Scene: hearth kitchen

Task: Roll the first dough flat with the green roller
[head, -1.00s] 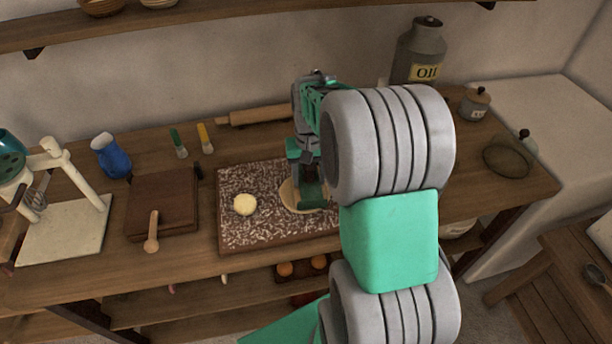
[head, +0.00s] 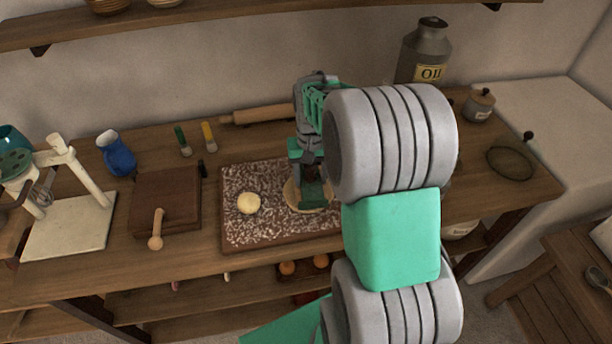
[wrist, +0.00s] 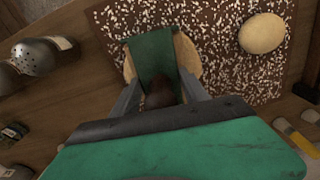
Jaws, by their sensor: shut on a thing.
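My gripper (wrist: 160,98) is shut on the dark handle of the green roller (wrist: 152,53), which also shows in the head view (head: 313,198). The roller lies over a flattened dough (wrist: 188,58), whose pale edges show on both sides of it; the dough also shows in the head view (head: 291,194). The roller hides the dough's middle. A second, round dough ball (wrist: 262,33) sits apart on the speckled board and also shows in the head view (head: 248,203). The floured board (head: 237,237) lies on the wooden table. My arm hides the board's right part in the head view.
A wooden rolling pin (head: 257,115) lies behind the board. Left of the board are a brown box (head: 166,197), a wooden spoon-like tool (head: 156,229), two brushes (head: 209,137) and a blue jug (head: 117,156). An oil can (head: 424,52) stands at the back right.

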